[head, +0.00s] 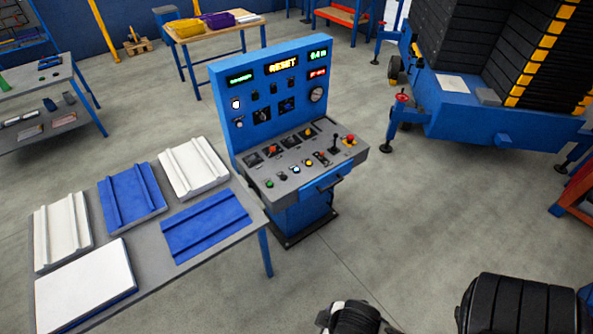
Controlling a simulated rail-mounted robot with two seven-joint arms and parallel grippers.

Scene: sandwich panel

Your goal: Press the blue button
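The blue control console (270,95) stands in the middle of the head view, with an upright display panel and a sloped grey button desk (290,190). Along the front of the desk is a row of small buttons. A light blue lit button (296,169) sits between a dark button (283,176) and a yellow one (309,163). A green button (269,184) is at the left end of the row. Dark parts of my own body show at the bottom edge. No gripper fingers can be made out, and nothing touches the console.
A grey table (182,272) with white and blue panels stands left of the console, close to it. A blue machine (470,112) with black stacks is at the back right. A wooden-topped table (222,39) stands behind. The floor before and right of the console is clear.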

